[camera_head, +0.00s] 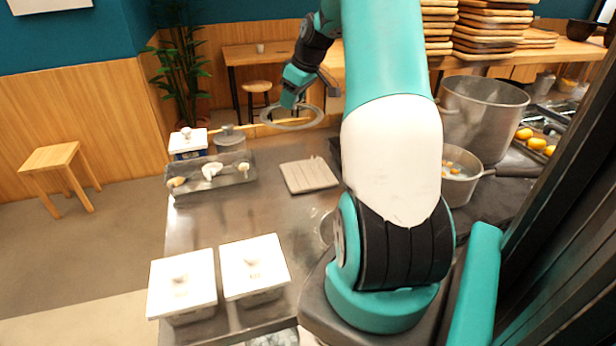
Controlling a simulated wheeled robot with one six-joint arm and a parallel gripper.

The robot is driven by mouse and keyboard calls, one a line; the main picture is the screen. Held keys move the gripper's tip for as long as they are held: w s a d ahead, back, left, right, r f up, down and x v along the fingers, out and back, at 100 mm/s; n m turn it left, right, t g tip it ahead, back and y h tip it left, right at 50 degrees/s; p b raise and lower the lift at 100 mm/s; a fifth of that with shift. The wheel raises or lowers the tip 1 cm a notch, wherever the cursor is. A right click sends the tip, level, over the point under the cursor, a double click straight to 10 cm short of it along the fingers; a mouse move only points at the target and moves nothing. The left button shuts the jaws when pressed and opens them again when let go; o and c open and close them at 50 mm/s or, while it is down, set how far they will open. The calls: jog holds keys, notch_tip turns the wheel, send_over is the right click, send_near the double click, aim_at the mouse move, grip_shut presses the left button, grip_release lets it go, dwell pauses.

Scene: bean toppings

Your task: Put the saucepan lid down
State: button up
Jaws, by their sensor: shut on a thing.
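The saucepan lid (270,122) is a round, glassy disc with a pale rim, held in the air above the back edge of the metal counter. My gripper (291,101) is at the far end of my teal arm, just above the lid, and is shut on it. The fingertips are small in this view, and the exact grip point is hard to make out. A saucepan (459,190) with food in liquid stands uncovered at the right, partly hidden behind my arm.
A grey square mat (309,176) lies on the metal counter (240,212) below the lid. A tray (240,180) with small items is left of it. Two white-lidded containers (183,284) (254,266) stand at the front. A large pot (482,108) stands at the right.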

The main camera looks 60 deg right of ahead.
aim_at(304, 106)
jog(key=s+d, duration=0.2)
jog(key=d, duration=0.1)
jog(key=shift+s+d+f, duration=0.1)
jog(key=shift+s+f, duration=0.05)
jog(key=shift+s, duration=0.2)
jog(key=shift+f+p, duration=1.95)
jog(key=shift+f, duration=7.5)
jog(key=shift+f, duration=0.1)
jog(key=o, duration=1.1)
jog(key=shift+c, duration=0.2)
